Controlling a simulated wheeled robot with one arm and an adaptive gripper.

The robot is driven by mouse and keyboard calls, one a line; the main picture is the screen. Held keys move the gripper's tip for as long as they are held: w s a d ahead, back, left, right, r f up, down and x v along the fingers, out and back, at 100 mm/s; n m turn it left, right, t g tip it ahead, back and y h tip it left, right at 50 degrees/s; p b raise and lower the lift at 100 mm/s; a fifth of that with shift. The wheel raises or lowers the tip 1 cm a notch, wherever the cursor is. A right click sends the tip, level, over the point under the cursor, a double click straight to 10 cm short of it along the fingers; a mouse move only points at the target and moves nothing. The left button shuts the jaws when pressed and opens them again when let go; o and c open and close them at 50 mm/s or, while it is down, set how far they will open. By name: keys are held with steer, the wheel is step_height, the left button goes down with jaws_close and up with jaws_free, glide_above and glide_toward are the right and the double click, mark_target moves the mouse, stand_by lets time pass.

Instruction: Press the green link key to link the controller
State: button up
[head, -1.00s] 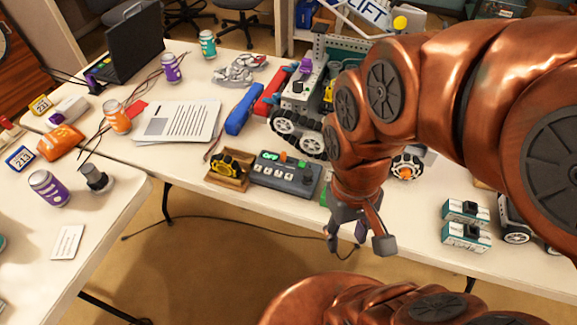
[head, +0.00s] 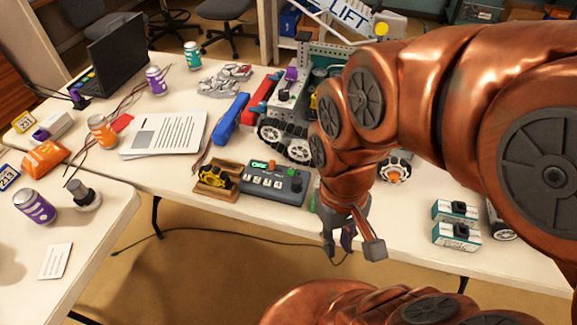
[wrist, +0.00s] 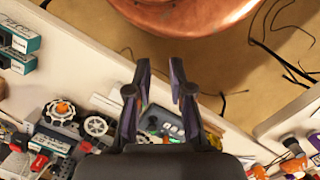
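The controller (head: 268,187) is a dark grey box on the long white table near its front edge. It has a lit green display, an orange part, a row of pale keys and a dark knob. A small green spot (head: 291,171) shows near its upper right, possibly the green link key; the picture is too small to be sure. My gripper (head: 337,243) hangs right of and nearer than the controller, beyond the table's front edge, apart from it. In the wrist view my gripper (wrist: 161,78) has its fingertips apart with nothing between; the controller (wrist: 170,128) shows partly behind the fingers.
Teal boxes (head: 455,237) lie to the right. A second table (head: 110,215) is at left, with floor and a cable between.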

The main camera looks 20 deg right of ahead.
jaws_close()
stand_by(1.1)
